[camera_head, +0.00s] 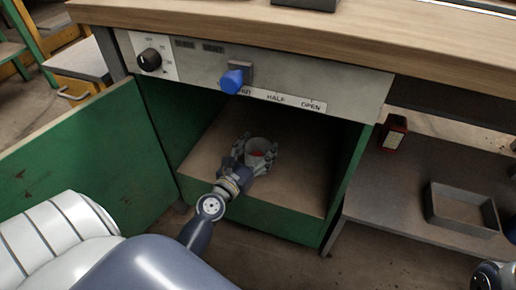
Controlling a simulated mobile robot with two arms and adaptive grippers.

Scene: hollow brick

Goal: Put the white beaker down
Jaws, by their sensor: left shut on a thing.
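The white beaker (259,146) is inside the open green cabinet, low over its brown floor (205,165). It looks upright, and something red shows at its mouth or inside. My left gripper (254,154) reaches in from the front and is shut on the beaker, with fingers on both sides of it. I cannot tell whether the beaker's base touches the cabinet floor, as the gripper hides it. A dark part of my right arm shows at the bottom right corner; its gripper is out of view.
The green door (85,165) stands open on the left. A panel with a black knob (150,60) and a blue knob (232,81) is above the opening, under the wooden top (290,32). A grey tray (462,208) and a red box (393,131) sit on the right shelf.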

